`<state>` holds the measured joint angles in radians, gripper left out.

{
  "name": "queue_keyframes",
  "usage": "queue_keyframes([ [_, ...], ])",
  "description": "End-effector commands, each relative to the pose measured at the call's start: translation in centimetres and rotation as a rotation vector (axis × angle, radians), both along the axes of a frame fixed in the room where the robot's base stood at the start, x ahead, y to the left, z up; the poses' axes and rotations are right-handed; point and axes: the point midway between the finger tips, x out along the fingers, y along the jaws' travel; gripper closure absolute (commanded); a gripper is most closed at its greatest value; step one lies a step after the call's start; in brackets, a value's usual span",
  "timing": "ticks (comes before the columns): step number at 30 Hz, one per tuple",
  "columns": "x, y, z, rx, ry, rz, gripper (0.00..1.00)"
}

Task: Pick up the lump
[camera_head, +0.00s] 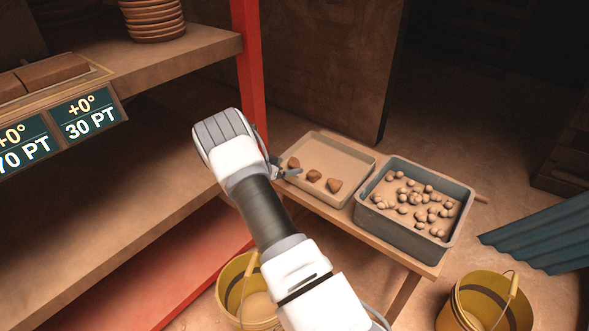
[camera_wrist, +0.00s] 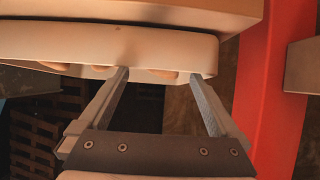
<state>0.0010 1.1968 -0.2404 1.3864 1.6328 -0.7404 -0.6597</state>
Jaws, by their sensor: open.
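Three brown lumps lie in a shallow pale tray (camera_head: 349,161): a left lump (camera_head: 294,163), a middle lump (camera_head: 313,176) and a right lump (camera_head: 334,186). The pictures do not single out one of them. My gripper (camera_head: 286,169) is at the tray's left edge, close to the left lump. Contact between fingers and tray cannot be told.
A grey bin (camera_head: 400,233) of small round balls stands right of the tray on the same wooden bench (camera_head: 408,260). Yellow buckets (camera_head: 233,283) stand on the floor. A red post (camera_head: 249,70) and wooden shelves (camera_head: 90,200) rise close to my arm's left.

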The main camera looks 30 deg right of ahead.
Motion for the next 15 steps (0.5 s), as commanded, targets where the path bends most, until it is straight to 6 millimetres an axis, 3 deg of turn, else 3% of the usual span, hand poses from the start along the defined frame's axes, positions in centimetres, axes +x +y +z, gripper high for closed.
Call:
queue_keyframes([
  [15,1.9,-4.3,-2.7,0.0,0.0,0.0,0.02],
])
